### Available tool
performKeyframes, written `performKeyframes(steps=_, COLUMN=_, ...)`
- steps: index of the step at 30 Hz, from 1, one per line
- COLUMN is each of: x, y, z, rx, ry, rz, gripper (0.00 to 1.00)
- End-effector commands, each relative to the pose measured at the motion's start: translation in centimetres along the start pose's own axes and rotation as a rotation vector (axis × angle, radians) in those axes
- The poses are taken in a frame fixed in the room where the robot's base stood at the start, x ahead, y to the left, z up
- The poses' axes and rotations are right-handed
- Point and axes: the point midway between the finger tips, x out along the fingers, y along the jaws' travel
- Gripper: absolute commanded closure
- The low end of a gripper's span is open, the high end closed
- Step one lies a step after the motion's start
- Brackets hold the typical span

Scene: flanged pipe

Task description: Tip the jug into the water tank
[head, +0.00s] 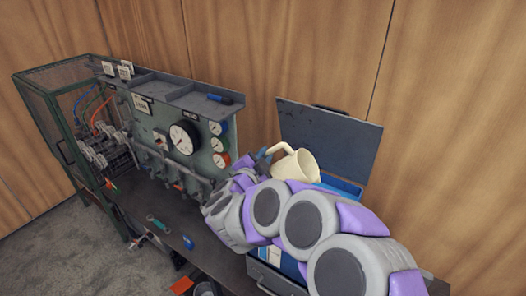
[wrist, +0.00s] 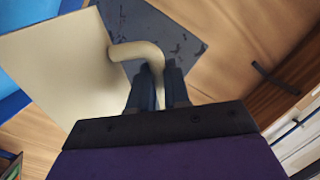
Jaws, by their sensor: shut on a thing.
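A cream jug (head: 296,165) is held up in front of the dark open lid (head: 328,140) of a box at the right end of the bench. It is tilted, its open end toward the right. My gripper (head: 263,158) is shut on the jug's handle. The wrist view shows the jug's body (wrist: 62,68) at left and its curved handle (wrist: 138,52) between my gripper's dark fingers (wrist: 158,88). A blue container (head: 340,184), which may be the water tank, shows partly below the jug. My arm hides much of it. Whether the jug holds water cannot be seen.
A grey-green panel (head: 160,125) with gauges and valves stands left of my arm. A wire-mesh cage (head: 55,110) is at far left. Several small tools lie on the dark bench (head: 150,215). A wooden wall (head: 300,50) closes off the back.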

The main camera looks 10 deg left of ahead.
Motion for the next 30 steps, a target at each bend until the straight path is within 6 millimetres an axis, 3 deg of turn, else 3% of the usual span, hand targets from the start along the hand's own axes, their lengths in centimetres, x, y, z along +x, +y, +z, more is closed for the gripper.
performKeyframes(steps=30, x=-0.2, y=-3.4, z=-3.4, rx=-0.368, ry=0.03, rz=-0.004, gripper=1.0)
